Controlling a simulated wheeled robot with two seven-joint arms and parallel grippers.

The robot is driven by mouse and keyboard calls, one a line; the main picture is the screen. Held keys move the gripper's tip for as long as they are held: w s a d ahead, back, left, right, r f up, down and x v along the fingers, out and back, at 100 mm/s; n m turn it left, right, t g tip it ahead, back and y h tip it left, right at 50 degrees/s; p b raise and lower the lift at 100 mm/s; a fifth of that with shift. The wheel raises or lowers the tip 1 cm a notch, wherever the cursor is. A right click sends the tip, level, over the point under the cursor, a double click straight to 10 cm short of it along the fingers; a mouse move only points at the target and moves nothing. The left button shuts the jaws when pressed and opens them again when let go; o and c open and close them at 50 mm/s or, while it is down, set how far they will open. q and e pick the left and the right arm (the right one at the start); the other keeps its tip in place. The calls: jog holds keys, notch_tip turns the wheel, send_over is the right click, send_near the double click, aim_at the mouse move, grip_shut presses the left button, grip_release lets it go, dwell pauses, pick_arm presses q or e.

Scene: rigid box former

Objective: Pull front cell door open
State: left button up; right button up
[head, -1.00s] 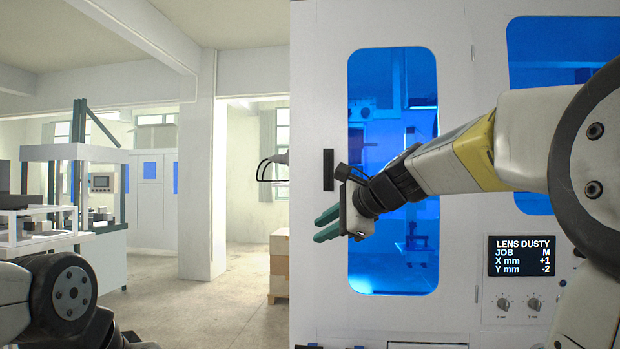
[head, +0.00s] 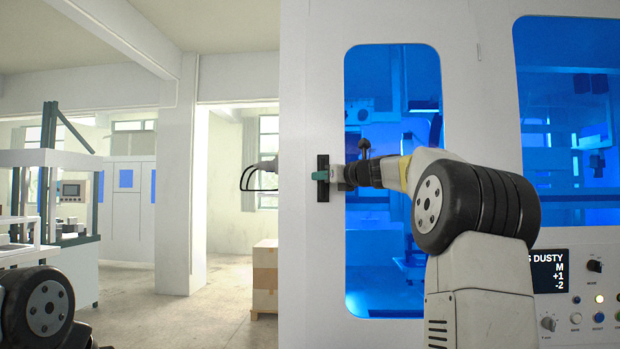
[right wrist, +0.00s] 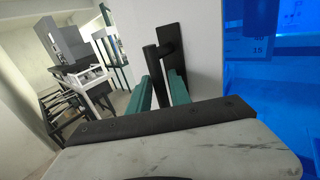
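The cell door is a white panel with a tall blue window (head: 392,260), and it appears closed. Its black vertical handle (head: 322,160) is near the left edge. My right gripper (head: 322,176) is at the handle, and its teal fingers overlap it. In the right wrist view, the handle bar (right wrist: 152,68) stands between the two fingertips (right wrist: 161,82), with its back plate (right wrist: 168,38) on the door. The bar nearly fills the gap, and I cannot tell whether the fingers press on it. My left gripper is out of view; only part of that arm shows at lower left.
A status screen (head: 549,270) and knobs are on the cell front at lower right. Stacked boxes (head: 265,278) stand on the floor left of the cell. A white work station (head: 60,225) is farther left. Open floor lies between them.

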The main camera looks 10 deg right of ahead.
jog(key=shift+w+a, duration=0.1)
jog(key=shift+w, duration=0.1)
grip_shut()
dwell(1.3)
